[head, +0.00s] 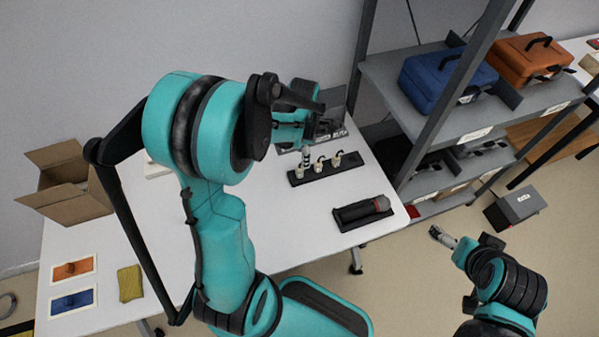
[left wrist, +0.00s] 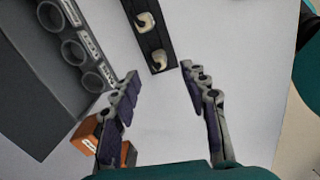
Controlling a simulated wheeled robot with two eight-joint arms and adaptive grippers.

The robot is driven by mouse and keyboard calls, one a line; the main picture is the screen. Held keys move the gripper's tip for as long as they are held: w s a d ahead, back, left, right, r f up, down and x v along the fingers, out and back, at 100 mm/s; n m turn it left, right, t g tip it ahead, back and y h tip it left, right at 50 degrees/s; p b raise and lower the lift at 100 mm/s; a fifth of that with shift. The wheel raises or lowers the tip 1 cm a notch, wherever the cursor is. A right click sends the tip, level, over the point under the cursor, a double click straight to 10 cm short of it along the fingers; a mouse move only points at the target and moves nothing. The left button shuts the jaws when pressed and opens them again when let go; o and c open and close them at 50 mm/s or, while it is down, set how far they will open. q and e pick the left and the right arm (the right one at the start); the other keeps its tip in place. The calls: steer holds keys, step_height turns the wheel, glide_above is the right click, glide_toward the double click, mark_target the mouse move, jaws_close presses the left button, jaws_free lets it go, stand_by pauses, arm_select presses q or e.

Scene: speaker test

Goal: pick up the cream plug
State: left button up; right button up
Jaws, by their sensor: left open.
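Two cream plugs with dark tops show on a black strip (left wrist: 134,4) in the left wrist view: a nearer one (left wrist: 158,58) and a farther one (left wrist: 145,21). In the head view cream plugs (head: 319,165) and (head: 338,158) stand on the strip (head: 322,173) near the table's back right. My left gripper (left wrist: 159,74) is open and empty, its fingertips just short of the strip's near end. In the head view my left arm partly hides it. My right gripper (head: 438,233) is off the table's right side, too small to tell whether open.
A grey panel (left wrist: 45,75) with several round sockets stands left of the strip, an orange block (left wrist: 88,130) beside it. A cardboard box (head: 75,203) stands left. Shelving (head: 410,100) rises at right.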

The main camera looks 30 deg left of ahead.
mark_target(300, 167)
arm_select(q)
steer(key=shift+a+f+n, duration=0.25)
steer(key=shift+f+n, duration=0.25)
steer(key=shift+f, duration=0.4)
step_height(300, 167, down, 2)
steer(key=shift+f+n+b, duration=0.1)
steer(key=shift+n+b, duration=0.2)
steer(key=shift+b, duration=0.25)
steer(key=f+b, duration=0.2)
steer(key=f, duration=0.1)
steer(key=f+b, duration=0.1)
steer(key=f, duration=0.1)
steer(key=shift+a+f, duration=0.2)
steer(key=shift+a, duration=0.15)
steer(key=shift+r, duration=0.1)
jaws_close()
